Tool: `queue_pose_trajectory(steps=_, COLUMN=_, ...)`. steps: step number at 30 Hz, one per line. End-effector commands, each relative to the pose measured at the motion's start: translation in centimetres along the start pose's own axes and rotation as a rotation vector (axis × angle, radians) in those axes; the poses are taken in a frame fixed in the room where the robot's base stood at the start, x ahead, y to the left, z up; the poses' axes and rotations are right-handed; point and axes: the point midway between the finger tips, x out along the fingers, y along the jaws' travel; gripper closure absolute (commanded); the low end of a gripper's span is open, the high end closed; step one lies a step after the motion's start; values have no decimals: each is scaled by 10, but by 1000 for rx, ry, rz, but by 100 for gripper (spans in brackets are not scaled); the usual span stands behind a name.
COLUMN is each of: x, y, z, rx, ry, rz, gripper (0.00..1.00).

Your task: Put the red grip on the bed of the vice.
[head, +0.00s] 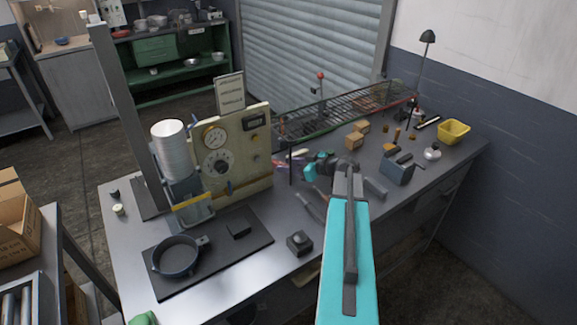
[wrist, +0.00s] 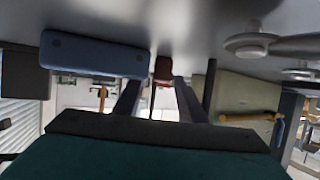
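My gripper (head: 318,168) is over the workbench at the end of my turquoise arm, right of the gauge panel. In the wrist view its two dark fingers (wrist: 158,88) stand apart. A small dark red block (wrist: 163,68), which looks like the red grip, shows between and beyond the fingertips, with gaps at its sides. I cannot tell its distance from them. In the head view I cannot make it out clearly. A blue-grey block-shaped thing (head: 397,170), which looks like the vice, stands on the bench right of my gripper. A blue block (wrist: 95,52) shows left of the fingers in the wrist view.
The gauge panel (head: 228,150) and a black pan (head: 177,256) on a dark mat are at the bench's left. A wire rack (head: 345,108) runs along the back. Small boxes (head: 354,140) and a yellow bin (head: 453,131) are further right. The front middle holds a small black block (head: 299,243).

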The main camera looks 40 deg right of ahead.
Motion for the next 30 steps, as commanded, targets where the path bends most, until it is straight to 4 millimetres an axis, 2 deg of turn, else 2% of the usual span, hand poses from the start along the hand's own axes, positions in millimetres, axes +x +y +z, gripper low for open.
queue_pose_trajectory(steps=11, x=-5, y=0, z=-2, rx=0, ry=0, rz=2, gripper=63)
queue_pose_trajectory(steps=30, x=-102, y=0, z=-1, rx=-1, ry=0, rz=2, gripper=63)
